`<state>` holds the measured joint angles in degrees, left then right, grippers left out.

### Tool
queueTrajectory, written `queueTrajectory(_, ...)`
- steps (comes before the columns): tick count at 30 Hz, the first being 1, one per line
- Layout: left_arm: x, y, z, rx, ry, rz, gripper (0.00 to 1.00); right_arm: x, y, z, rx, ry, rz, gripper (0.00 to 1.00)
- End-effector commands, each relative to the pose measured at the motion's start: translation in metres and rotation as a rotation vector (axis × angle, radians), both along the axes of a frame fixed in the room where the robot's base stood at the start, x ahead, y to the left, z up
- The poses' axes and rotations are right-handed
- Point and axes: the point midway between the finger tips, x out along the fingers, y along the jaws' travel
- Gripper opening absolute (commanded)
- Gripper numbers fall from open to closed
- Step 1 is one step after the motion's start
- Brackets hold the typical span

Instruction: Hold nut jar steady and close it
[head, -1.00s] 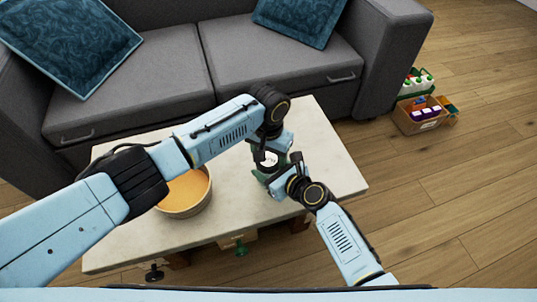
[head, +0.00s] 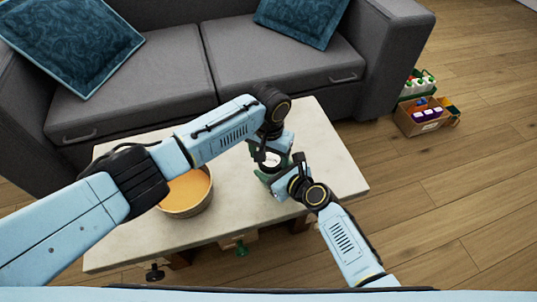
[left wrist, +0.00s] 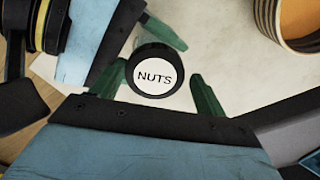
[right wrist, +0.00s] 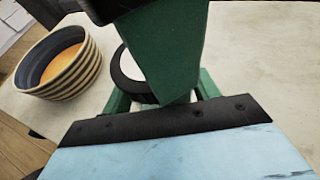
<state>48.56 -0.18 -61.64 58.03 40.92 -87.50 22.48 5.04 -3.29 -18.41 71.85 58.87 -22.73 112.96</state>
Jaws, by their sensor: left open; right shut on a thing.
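The nut jar's round black lid with a white "NUTS" label (left wrist: 154,76) faces up in the left wrist view. It shows partly in the right wrist view (right wrist: 128,76), behind a green finger of my left gripper. My left gripper (left wrist: 158,90) is open, one finger on either side of the lid, from above. My right gripper (right wrist: 160,98) is shut on the jar from the side, below the lid. The jar body is mostly hidden by fingers, so I cannot tell how the lid is seated. In the head view, both grippers meet over the table's right part.
A striped bowl with an orange inside (head: 187,192) stands on the pale table (head: 130,236), left of the jar and under my left arm. A grey sofa (head: 160,62) stands behind the table. The table's right end is clear. Boxes of goods (head: 425,114) are on the floor.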

Motion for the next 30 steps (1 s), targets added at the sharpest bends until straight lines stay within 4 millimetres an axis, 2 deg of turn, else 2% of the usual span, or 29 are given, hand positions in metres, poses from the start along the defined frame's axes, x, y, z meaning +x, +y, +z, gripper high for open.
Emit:
queueTrajectory(1, -0.006, -0.008, 0.003, -0.015, 0.011, -0.012, 0.84, 0.0, 0.003, 0.001, 0.001, 0.0, 0.006, 0.0)
queueTrajectory(11, -0.003, -0.008, 0.046, -0.015, 0.005, -0.014, 0.84, -0.002, -0.002, -0.005, -0.006, 0.009, 0.001, 0.0)
queueTrajectory(19, -0.002, -0.005, 0.046, -0.011, 0.005, -0.008, 0.84, -0.002, 0.001, -0.003, -0.004, 0.007, 0.005, 0.0)
queueTrajectory(21, -0.002, -0.005, 0.046, -0.01, 0.005, -0.006, 0.8, -0.002, 0.001, -0.003, -0.003, 0.007, 0.006, 0.0)
queueTrajectory(23, -0.002, -0.005, 0.046, -0.011, 0.004, 0.007, 0.8, -0.002, 0.002, -0.003, -0.001, 0.007, 0.005, 0.0)
queueTrajectory(26, -0.001, -0.008, 0.05, -0.015, -0.001, 0.079, 0.8, -0.002, 0.002, -0.002, -0.001, 0.006, 0.005, 0.0)
queueTrajectory(30, 0.0, -0.014, 0.06, -0.028, -0.01, 0.303, 0.8, -0.002, 0.002, -0.001, 0.001, 0.004, 0.005, 0.0)
